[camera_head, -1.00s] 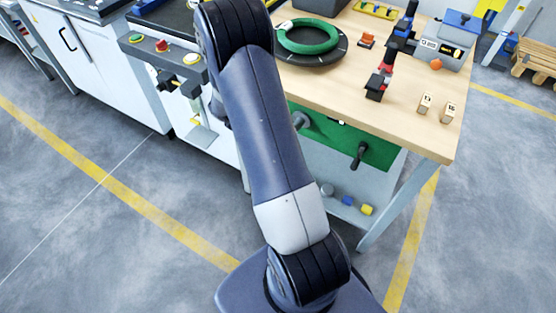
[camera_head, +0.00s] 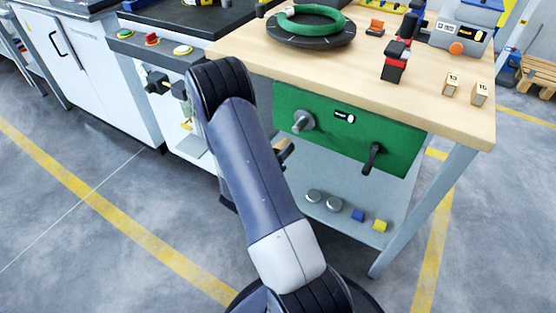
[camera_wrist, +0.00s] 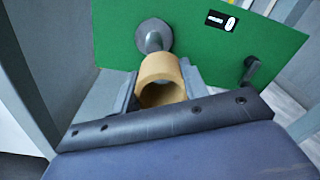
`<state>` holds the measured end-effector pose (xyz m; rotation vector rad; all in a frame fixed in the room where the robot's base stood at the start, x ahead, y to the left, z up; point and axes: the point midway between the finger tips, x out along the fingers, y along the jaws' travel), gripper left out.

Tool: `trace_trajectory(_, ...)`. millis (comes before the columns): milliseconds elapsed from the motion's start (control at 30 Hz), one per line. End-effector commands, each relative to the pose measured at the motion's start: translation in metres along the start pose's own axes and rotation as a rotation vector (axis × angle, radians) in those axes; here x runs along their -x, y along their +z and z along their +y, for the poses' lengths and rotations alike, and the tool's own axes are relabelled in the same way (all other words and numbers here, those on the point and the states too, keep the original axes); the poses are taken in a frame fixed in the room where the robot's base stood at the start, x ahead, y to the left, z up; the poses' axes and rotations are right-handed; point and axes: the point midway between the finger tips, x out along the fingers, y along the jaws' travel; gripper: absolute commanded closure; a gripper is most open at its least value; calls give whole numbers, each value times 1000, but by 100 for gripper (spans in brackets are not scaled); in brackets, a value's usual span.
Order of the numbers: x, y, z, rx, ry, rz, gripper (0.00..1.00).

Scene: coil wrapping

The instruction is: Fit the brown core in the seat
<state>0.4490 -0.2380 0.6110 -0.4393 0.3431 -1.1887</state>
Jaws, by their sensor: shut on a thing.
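The brown core (camera_wrist: 162,72) is a short hollow tan cylinder. My gripper (camera_wrist: 160,84) is shut on it, with grey fingers on both sides, and its open bore faces the wrist camera. In the head view a small tan part of the core (camera_head: 284,152) shows beside my arm, below the green panel's left end. A grey round spindle (camera_wrist: 153,36) sticks out of the green panel (camera_wrist: 110,30), just beyond the core in the wrist view; it also shows in the head view (camera_head: 301,121). It may be the seat. Whether core and spindle touch cannot be told.
A black crank handle (camera_head: 372,157) sticks out at the panel's right. The wooden table (camera_head: 330,75) overhangs the panel and bears a green coil (camera_head: 310,17) on a dark disc. The lower grey shelf (camera_head: 335,205) holds several small pieces. A grey table leg stands right.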

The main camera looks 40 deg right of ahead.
Motion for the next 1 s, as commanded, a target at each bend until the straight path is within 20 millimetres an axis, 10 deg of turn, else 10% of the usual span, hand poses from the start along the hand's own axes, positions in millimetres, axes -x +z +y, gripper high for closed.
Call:
trace_trajectory(567, 2, -1, 8, -1, 28, -47, 80)
trace_trajectory(1000, -37, 0, 9, -2, 26, -44, 80)
